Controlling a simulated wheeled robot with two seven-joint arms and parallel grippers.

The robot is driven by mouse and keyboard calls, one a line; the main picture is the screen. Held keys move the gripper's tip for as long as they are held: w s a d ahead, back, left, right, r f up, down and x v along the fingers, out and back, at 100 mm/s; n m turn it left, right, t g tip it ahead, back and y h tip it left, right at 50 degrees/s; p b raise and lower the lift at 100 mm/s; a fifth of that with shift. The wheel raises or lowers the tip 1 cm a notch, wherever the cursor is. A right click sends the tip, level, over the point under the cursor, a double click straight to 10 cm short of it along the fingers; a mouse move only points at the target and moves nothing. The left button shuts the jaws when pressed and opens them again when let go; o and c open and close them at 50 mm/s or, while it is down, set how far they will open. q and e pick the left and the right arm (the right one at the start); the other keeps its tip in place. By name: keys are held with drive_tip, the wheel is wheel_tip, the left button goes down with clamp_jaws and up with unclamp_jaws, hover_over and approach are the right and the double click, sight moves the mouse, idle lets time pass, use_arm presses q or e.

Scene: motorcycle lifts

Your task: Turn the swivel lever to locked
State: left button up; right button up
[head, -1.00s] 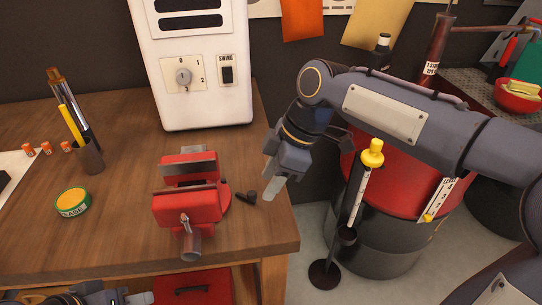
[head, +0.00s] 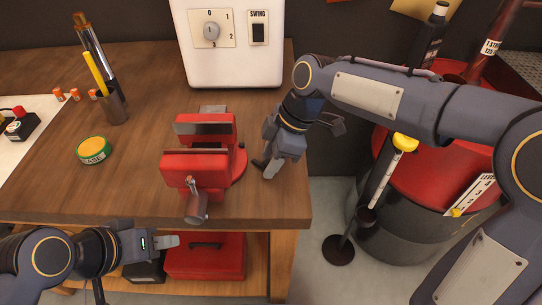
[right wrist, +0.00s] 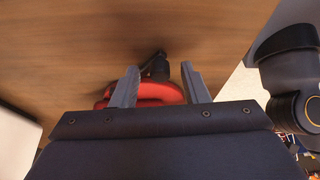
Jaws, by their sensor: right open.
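The red bench vise (head: 198,150) sits near the right front of the wooden bench. Its swivel lever (head: 258,163), short and dark, sticks out from the right side of the round base, partly hidden behind my right gripper (head: 271,168). In the right wrist view the open fingers of my right gripper (right wrist: 160,84) point at the red base, and the dark lever (right wrist: 155,65) shows between and just beyond the fingertips. I cannot tell whether they touch it. My left gripper (head: 168,241) is low, in front of the bench edge, away from the vise; its jaw gap is not clear.
A white machine with a dial (head: 211,31) stands behind the vise. A grease tin (head: 93,150) and a pen cup (head: 114,108) are on the left. A red drum (head: 420,185) and a yellow-topped rod (head: 404,143) stand right of the bench. A red toolbox (head: 206,258) sits below.

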clamp_jaws()
drive_tip(key=shift+s+m, duration=0.1)
drive_tip(key=shift+m, duration=0.2)
drive_tip(key=m, duration=0.1)
drive_tip(key=s+a+m+t, duration=0.1)
drive_tip(key=m, duration=0.1)
drive_tip(key=shift+a+t+b, duration=0.1)
drive_tip(key=shift+t+b, duration=0.2)
drive_tip(key=shift+b, duration=0.05)
drive_tip(key=shift+s+a+m+t+h, duration=0.15)
drive_tip(key=shift+a+m+t, duration=0.1)
drive_tip(key=shift+m, duration=0.55)
drive_tip(key=shift+s+a+m+t+h, duration=0.1)
drive_tip(key=shift+a+m+t, duration=0.2)
drive_tip(key=shift+m, duration=0.5)
drive_tip(key=shift+s+a+m+t+h, duration=0.15)
drive_tip(key=shift+a+m+t, duration=0.1)
drive_tip(key=shift+m, duration=0.55)
unclamp_jaws()
